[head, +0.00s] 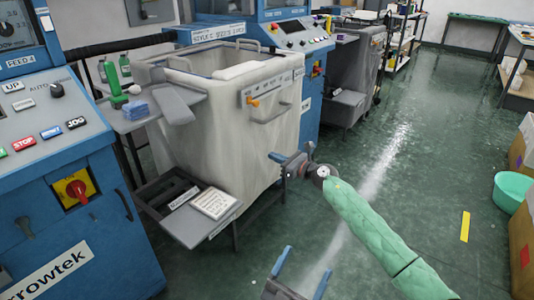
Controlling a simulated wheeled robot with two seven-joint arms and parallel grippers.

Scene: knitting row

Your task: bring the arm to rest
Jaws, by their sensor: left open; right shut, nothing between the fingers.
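My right gripper (274,157) is shut and empty. It hangs in front of the large off-white bin, at the end of the green-sleeved arm that comes in from the lower right. Whether it touches the bin cannot be told, but a gap seems to lie between them. My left gripper (307,261) is at the bottom edge of the view, low over the floor. Its two blue fingers stand apart with nothing between them. The rest of the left arm is out of view.
The off-white bin (215,135) stands left of my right gripper, with a low tray shelf (215,233) before it. A blue control panel (45,150) fills the left. A teal basin (511,191) and cardboard boxes stand right. Green floor (400,170) between is open.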

